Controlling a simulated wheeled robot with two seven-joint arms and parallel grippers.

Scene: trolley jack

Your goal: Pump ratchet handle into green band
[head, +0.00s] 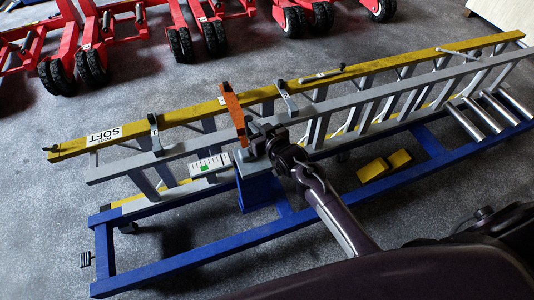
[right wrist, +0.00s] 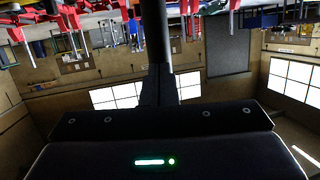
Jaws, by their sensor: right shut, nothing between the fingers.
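An orange ratchet handle (head: 232,108) stands tilted above a blue post (head: 258,190) on the trolley. A white scale plate with a small green band (head: 210,165) lies just left of the post; I cannot make out a pointer on it. My right gripper (head: 252,146) is shut and empty at the lower end of the handle, over the post top; I cannot tell whether it touches the handle. Its dark fingers also show in the right wrist view (right wrist: 158,85), where neither handle nor scale can be made out. My left gripper is not in view.
A grey and yellow ladder (head: 350,106) lies along the blue trolley frame (head: 190,262), close behind my right gripper. Red wheeled jacks (head: 100,40) stand at the back left. Grey floor between is clear.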

